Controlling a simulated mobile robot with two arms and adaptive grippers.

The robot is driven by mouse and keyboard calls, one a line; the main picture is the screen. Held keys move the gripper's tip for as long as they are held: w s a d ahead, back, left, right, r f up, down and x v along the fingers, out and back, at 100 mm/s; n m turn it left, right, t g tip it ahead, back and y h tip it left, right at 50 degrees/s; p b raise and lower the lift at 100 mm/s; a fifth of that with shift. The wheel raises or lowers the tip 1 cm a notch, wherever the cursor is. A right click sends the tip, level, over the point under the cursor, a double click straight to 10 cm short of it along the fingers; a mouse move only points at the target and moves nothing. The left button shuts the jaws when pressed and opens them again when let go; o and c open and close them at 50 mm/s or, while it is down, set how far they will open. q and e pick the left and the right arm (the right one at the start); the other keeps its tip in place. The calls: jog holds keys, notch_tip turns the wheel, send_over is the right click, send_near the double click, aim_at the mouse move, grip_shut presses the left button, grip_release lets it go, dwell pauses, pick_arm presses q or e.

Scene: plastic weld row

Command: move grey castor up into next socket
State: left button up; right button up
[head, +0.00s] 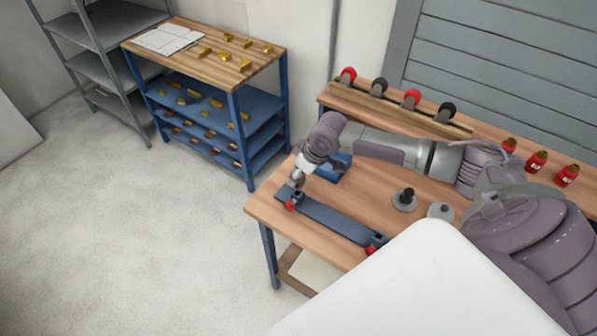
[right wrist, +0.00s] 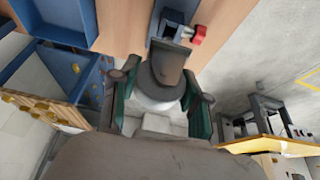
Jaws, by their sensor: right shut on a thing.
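My right gripper (head: 297,181) is low over the left end of a long blue bar (head: 335,216) on the wooden bench. In the right wrist view my right gripper (right wrist: 163,112) is shut on a grey castor (right wrist: 166,72), which lies between its green-lined fingers. The castor's far end is close to the blue bar's end and a red piece (right wrist: 198,35); I cannot tell whether it touches the bar. In the head view the gripper hides most of the castor. My left gripper is not in view.
A rack (head: 395,104) with red and black round-topped pieces stands at the bench's back. A dark piece on a round base (head: 405,199) and a grey disc (head: 440,211) stand right of the bar. A blue bin (head: 334,168) is behind it. Red bottles (head: 536,161) stand far right.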

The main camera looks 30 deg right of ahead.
jog(key=shift+f, duration=0.1)
dwell(0.5)
jog(key=shift+f+b, duration=0.3)
jog(key=shift+f, duration=0.6)
jog(key=shift+p, duration=0.4)
jog(key=shift+f, duration=0.15)
dwell(0.4)
jog(key=shift+f+b, duration=0.35)
jog(key=shift+f, duration=0.35)
jog(key=shift+p, duration=0.35)
jog(key=shift+f, duration=0.45)
dwell(1.0)
